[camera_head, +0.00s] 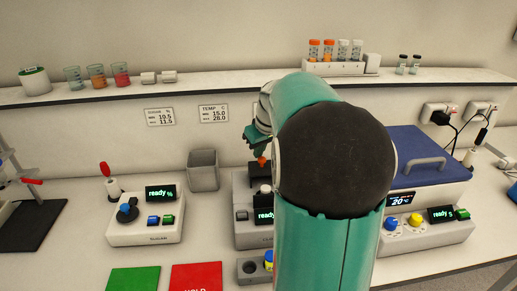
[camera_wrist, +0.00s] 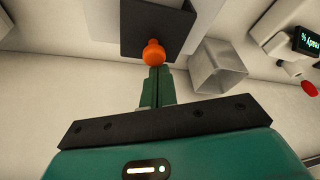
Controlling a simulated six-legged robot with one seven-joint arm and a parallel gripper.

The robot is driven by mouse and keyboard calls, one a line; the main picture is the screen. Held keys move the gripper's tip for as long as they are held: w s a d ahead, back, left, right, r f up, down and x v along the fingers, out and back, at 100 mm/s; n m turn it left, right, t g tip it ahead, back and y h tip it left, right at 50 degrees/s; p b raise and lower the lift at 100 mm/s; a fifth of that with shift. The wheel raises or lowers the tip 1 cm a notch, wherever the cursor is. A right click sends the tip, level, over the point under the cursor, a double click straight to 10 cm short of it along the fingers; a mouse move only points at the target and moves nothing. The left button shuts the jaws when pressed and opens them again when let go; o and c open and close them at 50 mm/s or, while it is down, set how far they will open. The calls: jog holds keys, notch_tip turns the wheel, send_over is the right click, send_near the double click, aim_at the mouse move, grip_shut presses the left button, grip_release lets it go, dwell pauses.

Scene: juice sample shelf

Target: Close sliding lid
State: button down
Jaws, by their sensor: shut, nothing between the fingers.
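The sliding lid looks like a dark plate (camera_wrist: 140,28) with an orange knob (camera_wrist: 154,52). It sits on the grey middle device (camera_head: 243,190), where the knob (camera_head: 262,161) shows in the head view. My gripper (camera_wrist: 157,71) is shut and empty, its green fingertips right at the knob's near side in the wrist view. I cannot tell whether they touch it. In the head view my gripper (camera_head: 257,148) is just above the knob. My arm hides much of the device and how far the lid is open.
A grey open bin (camera_head: 203,170) stands left of the device and shows in the wrist view (camera_wrist: 217,68). A white device (camera_head: 143,232) is further left. A blue-lidded bath (camera_head: 420,146) is at the right. A shelf (camera_head: 210,86) with cups and vials runs behind.

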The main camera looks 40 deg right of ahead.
aim_at(257, 175)
jog(key=s+a, duration=0.1)
jog(key=s, duration=0.1)
jog(key=s+a, duration=0.3)
jog(key=s, duration=0.1)
jog(key=shift+s+a+f, duration=0.1)
jog(key=shift+a, duration=0.05)
jog(key=shift+w, duration=0.35)
jog(key=w, duration=0.1)
jog(key=w+r, duration=0.2)
jog(key=shift+w+d, duration=0.15)
jog(key=shift+d, duration=0.2)
jog(key=v, duration=0.9)
jog(key=shift+s+a, duration=0.2)
jog(key=shift+s, duration=0.05)
jog(key=shift+w+f, duration=0.1)
